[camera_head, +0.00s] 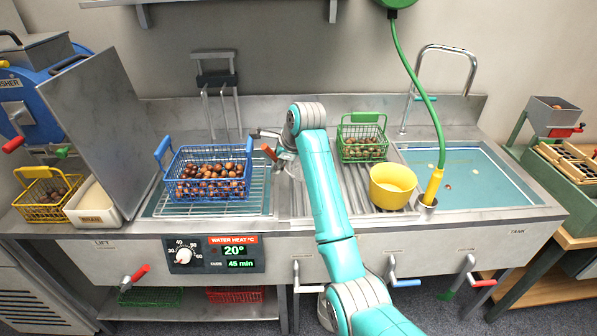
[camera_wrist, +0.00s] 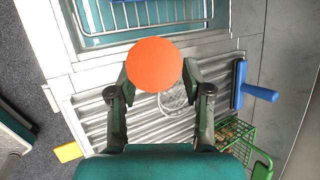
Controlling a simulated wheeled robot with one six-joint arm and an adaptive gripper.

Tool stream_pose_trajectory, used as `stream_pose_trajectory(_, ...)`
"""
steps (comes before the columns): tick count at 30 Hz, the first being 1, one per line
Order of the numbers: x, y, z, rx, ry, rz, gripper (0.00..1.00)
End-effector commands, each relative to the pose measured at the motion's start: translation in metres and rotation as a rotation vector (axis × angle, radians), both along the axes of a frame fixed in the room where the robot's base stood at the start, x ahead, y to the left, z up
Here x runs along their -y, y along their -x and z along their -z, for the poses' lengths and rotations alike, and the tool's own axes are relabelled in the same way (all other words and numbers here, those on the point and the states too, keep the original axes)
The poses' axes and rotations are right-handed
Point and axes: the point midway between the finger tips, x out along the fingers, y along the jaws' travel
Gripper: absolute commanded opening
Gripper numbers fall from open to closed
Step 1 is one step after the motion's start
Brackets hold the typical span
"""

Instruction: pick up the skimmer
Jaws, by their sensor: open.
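The skimmer stands with its orange-red handle (camera_head: 268,152) upward at the right of the blue basket. In the wrist view the handle's round orange end (camera_wrist: 154,65) faces the camera, and part of the round wire mesh (camera_wrist: 175,98) shows behind it over the ribbed drainboard. My gripper (camera_head: 272,142) is at the handle. In the wrist view my gripper (camera_wrist: 158,77) is open, with one dark green finger on each side of the orange end. I cannot tell whether either finger touches it. The lower handle is hidden behind its end.
A blue wire basket (camera_head: 165,160) of chestnuts sits on a rack to the left. A green basket (camera_head: 362,118) of chestnuts and a yellow bowl (camera_head: 393,185) stand to the right on the ribbed drainboard (camera_head: 348,203). A green hose (camera_head: 415,80) hangs over the right-hand basin.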

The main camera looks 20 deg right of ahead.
Motion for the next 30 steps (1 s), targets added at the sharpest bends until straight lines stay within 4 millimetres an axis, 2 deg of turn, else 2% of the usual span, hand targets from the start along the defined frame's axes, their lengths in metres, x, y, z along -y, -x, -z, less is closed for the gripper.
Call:
stream_pose_trajectory(8, -0.001, -0.002, 0.003, 0.001, 0.0, 0.0, 0.5)
stream_pose_trajectory(14, 0.0, -0.002, 0.003, 0.001, 0.0, 0.0, 0.02)
stream_pose_trajectory(15, 0.0, -0.002, 0.003, 0.001, 0.0, 0.0, 0.0)
stream_pose_trajectory(25, 0.0, -0.002, 0.0, 0.002, 0.0, 0.0, 0.0)
stream_pose_trajectory(30, 0.0, -0.003, -0.019, 0.005, 0.0, 0.001, 0.0)
